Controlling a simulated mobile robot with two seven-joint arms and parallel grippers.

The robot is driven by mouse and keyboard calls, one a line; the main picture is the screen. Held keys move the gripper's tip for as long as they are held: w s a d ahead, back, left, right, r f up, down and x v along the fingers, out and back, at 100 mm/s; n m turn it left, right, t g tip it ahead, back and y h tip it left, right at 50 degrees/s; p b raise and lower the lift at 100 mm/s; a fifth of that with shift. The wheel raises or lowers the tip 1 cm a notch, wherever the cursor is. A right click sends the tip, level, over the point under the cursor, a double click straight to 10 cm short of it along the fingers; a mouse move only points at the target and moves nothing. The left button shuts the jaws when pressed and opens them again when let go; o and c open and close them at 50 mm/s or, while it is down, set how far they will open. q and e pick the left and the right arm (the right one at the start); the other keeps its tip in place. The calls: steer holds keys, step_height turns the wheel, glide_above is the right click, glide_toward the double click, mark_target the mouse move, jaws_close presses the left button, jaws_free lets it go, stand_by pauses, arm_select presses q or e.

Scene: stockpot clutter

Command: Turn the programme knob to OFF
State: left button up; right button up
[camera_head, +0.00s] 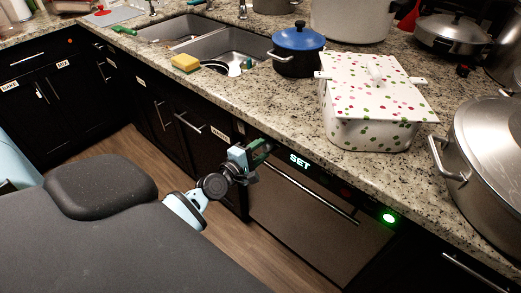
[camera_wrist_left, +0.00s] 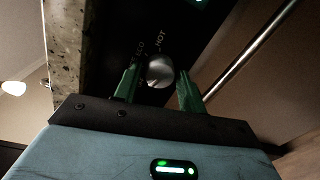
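The silver round programme knob (camera_wrist_left: 160,72) is on the dark front panel in the left wrist view, with the labels ECO and HOT beside it; I cannot read an OFF mark. My left gripper (camera_wrist_left: 159,82) has its two green fingers on either side of the knob, with small gaps showing, so it looks open. In the head view the left gripper (camera_head: 262,150) is at the panel's left end and hides the knob. The dishwasher (camera_head: 310,215) shows a lit SET display (camera_head: 300,160) and a green light (camera_head: 389,218). My right gripper is not in view.
The dishwasher's long bar handle (camera_head: 310,193) runs below the panel. The granite counter edge (camera_head: 300,135) overhangs above. A spotted white pot (camera_head: 370,130), a blue-lidded pot (camera_head: 297,62) and a steel stockpot (camera_head: 490,150) stand on the counter. The wooden floor (camera_head: 115,150) is clear.

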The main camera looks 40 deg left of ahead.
arm_select(q)
steer(key=shift+o, duration=1.3)
steer(key=shift+s, duration=0.1)
steer(key=s, duration=0.7)
steer(key=shift+s+a+r, duration=0.25)
steer(key=shift+s+a, duration=0.05)
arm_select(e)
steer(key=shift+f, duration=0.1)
arm_select(q)
steer(key=s+d+f+m+g+p, duration=0.2)
steer(key=s+d+m, duration=0.3)
steer(key=s, duration=0.5)
steer(key=s+d+f+m+g+p, duration=0.2)
steer(key=s+d+f+m, duration=0.3)
steer(key=s+m, duration=0.4)
steer(key=s+d+f+m+g+p, duration=0.2)
steer(key=s+d+f+m+g, duration=0.2)
steer(key=s+m, duration=0.3)
steer(key=s+d, duration=0.1)
steer(key=s, duration=0.3)
steer(key=shift+s+d+m+h+p, duration=0.2)
steer(key=shift+m+h+p, duration=0.1)
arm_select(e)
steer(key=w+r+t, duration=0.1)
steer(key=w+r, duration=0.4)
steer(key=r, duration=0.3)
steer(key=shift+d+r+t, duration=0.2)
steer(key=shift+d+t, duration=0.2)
